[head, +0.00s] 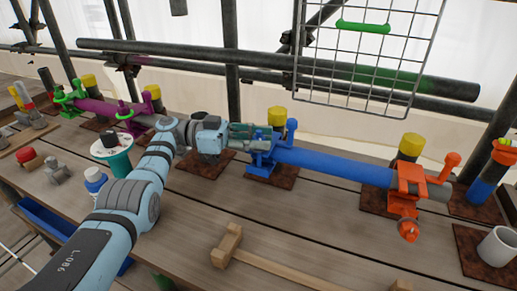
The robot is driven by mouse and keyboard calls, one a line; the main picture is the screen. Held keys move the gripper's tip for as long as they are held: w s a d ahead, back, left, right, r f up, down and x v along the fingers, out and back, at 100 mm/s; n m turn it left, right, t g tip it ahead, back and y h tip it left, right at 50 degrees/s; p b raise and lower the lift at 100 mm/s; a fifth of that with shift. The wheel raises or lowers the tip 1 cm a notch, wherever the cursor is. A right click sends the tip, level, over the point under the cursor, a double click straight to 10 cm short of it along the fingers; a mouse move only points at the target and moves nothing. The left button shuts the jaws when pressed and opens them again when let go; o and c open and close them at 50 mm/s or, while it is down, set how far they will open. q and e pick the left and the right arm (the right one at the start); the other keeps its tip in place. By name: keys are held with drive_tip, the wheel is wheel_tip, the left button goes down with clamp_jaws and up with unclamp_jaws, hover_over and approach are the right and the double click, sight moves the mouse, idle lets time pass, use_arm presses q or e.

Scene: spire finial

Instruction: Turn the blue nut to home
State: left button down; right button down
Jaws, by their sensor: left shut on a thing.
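A blue clamp (262,160) sits on a brown pad at the middle of the bench, at the left end of a blue pipe (335,166). My left gripper (262,133) reaches it from the left and is shut at the clamp's upper left side. The blue nut is mostly hidden between the fingers, so its angle cannot be told. A blue upright post with a rounded top (291,127) stands just right of the fingertips. My right gripper is not in view.
An orange clamp (410,180) holds the blue pipe's right end. A purple pipe (100,108) with a green clamp (66,100) lies at the left. Yellow-capped posts stand behind. A wooden mallet (228,245) lies in front. A wire grid (365,50) hangs above. A white cup (496,246) stands right.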

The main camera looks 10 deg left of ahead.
use_arm(q)
drive_tip(key=shift+f, duration=0.1)
drive_tip(key=c, duration=1.3)
unclamp_jaws()
wheel_tip(320, 180, up, 10)
drive_tip(key=shift+r, duration=0.1)
